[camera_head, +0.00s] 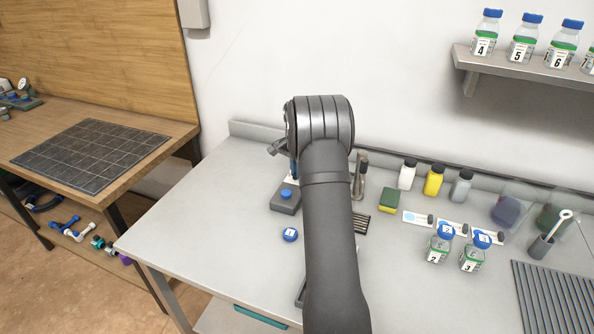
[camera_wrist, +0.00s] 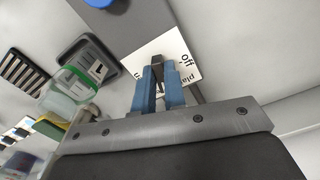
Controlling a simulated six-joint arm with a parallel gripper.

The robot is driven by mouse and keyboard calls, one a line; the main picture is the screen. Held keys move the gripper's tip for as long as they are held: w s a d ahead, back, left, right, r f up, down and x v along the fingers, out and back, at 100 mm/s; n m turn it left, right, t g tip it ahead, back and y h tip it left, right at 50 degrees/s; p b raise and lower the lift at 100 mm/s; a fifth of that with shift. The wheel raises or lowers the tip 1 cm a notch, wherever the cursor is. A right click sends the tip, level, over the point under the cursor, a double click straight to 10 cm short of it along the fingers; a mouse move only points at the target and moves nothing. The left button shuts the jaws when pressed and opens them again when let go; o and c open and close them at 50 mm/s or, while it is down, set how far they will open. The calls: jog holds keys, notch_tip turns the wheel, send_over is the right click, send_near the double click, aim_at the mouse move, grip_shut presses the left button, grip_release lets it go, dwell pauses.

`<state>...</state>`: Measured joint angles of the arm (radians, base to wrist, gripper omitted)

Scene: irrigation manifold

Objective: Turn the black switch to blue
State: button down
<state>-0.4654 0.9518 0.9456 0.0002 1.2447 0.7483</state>
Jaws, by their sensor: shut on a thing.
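The black switch (camera_wrist: 157,61) shows in the wrist view as a dark piece between my fingertips, over a white label card (camera_wrist: 178,52). The card reads "off", with other words partly covered. My gripper (camera_wrist: 158,74) has blue fingers and is shut on the switch. No blue mark for the switch can be made out on the visible part of the card. In the head view my arm hides the switch and most of the gripper.
In the head view, a grey block with a blue button (camera_head: 287,195) and a blue cap (camera_head: 290,235) lie left of my arm. A green-yellow sponge (camera_head: 389,200), several bottles and two lidded jars (camera_head: 440,245) stand to the right. The bench's left part is clear.

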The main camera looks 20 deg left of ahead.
jog(key=shift+m, duration=0.7)
jog(key=c, duration=1.5)
grip_release()
notch_tip(320, 180, up, 18)
jog(key=shift+f, duration=0.25)
notch_tip(320, 180, down, 18)
jog(key=shift+r, duration=0.25)
